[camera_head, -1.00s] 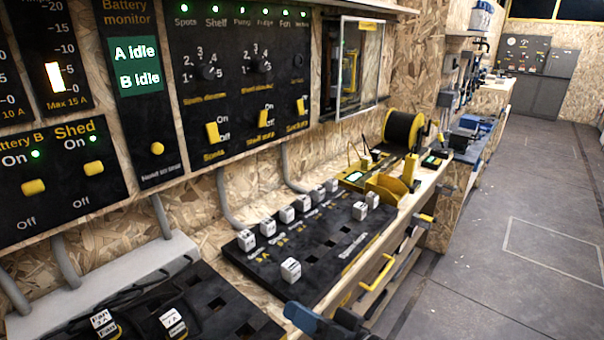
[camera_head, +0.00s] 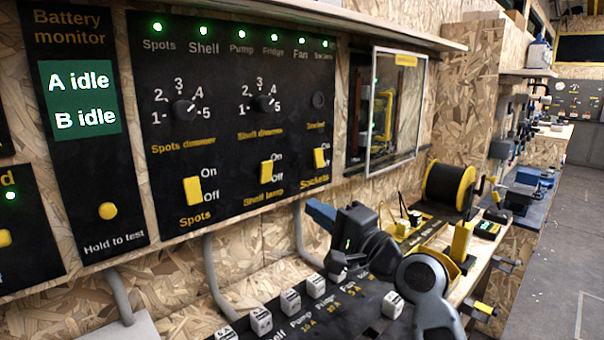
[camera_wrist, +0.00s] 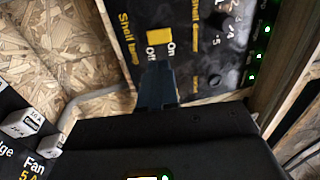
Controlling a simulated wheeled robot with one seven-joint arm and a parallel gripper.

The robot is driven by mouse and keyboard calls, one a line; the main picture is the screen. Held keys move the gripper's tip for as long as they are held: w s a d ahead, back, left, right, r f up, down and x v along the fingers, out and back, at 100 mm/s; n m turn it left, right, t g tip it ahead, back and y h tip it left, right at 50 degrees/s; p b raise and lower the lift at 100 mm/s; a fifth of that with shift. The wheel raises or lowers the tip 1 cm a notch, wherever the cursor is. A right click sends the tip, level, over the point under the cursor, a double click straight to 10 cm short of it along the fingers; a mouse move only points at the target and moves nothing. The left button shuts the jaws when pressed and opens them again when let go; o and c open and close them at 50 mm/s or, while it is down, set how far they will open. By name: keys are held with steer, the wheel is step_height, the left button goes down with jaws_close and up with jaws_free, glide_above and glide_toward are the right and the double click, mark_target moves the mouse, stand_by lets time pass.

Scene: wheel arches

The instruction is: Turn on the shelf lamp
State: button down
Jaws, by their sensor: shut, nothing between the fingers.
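The yellow shelf lamp switch (camera_head: 266,171) sits on the black panel under the shelf dimmer knob (camera_head: 264,103), with On and Off printed at its right. It looks nearer the Off mark, but its tilt is hard to tell. My gripper (camera_head: 312,206) is shut and empty, below and right of the switch in the head view. In the wrist view my shut blue fingers (camera_wrist: 157,80) point at the panel, close to the shelf lamp switch (camera_wrist: 158,37). I see a small gap between them in the picture; contact does not show.
The spots switch (camera_head: 193,191) and sockets switch (camera_head: 320,158) flank the lamp switch. A glass-fronted box (camera_head: 392,110) juts out at the right. A fuse board with white fuses (camera_head: 261,320) lies below. A shelf edge (camera_head: 300,18) overhangs the panel.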

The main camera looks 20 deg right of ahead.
mark_target(267, 167)
steer(key=shift+w+d+r, duration=0.3)
steer(key=shift+d+r, duration=0.15)
steer(key=shift+w, duration=0.1)
steer(key=x, duration=1.3)
steer(key=shift+w+a+r+p, duration=0.15)
steer(key=shift+w+a+p, duration=0.15)
steer(key=shift+w, duration=0.05)
